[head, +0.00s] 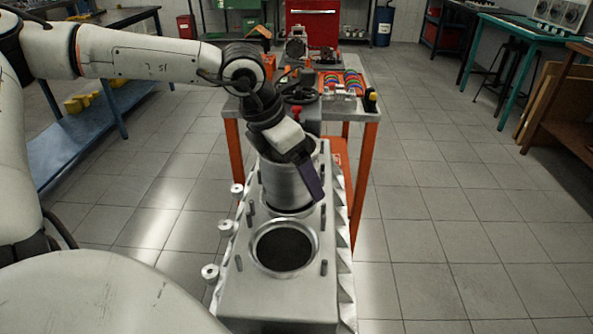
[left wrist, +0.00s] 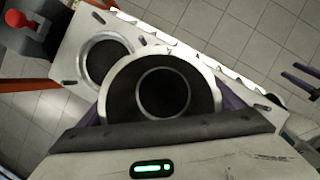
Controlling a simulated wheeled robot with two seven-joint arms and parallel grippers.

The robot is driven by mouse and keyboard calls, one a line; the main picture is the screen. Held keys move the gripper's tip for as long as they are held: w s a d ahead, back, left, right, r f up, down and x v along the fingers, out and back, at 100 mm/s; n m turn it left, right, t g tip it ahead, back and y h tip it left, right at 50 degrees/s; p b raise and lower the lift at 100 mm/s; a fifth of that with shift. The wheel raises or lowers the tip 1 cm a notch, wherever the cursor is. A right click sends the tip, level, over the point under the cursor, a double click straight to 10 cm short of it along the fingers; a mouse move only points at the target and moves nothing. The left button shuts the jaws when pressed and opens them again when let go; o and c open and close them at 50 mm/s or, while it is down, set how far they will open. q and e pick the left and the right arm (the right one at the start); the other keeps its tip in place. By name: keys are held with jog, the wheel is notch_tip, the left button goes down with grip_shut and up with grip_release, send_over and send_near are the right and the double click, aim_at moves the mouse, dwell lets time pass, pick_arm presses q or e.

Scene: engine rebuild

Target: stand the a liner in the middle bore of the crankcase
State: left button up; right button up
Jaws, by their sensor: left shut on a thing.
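The crankcase (head: 240,295) is a long grey metal block with studs along its top. Its near bore (head: 284,248) is open and dark. The liner (head: 283,187), a grey metal cylinder, is upright over the bore behind that one. My left gripper (head: 291,185) is shut on it, with a purple finger along its near right side. The liner's lower end is at the bore's rim; I cannot tell how far it is inside. In the left wrist view the liner (left wrist: 118,88) shows as a pale ring with a dark inside.
An orange-legged bench (head: 368,118) stands behind the crankcase with coloured rings and tools on it. A blue table (head: 75,150) is at the left. Another open bore (left wrist: 105,60) shows beside the liner.

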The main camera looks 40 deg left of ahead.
pick_arm(q)
jog(key=shift+f+b, duration=0.65)
jog(key=shift+b, duration=0.25)
dwell(0.6)
jog(key=o, duration=1.1)
jog(key=shift+r, duration=0.2)
jog(key=shift+r, duration=0.85)
jog(key=shift+r+p, duration=0.3)
jog(key=shift+r, duration=0.1)
jog(key=shift+o, duration=0.5)
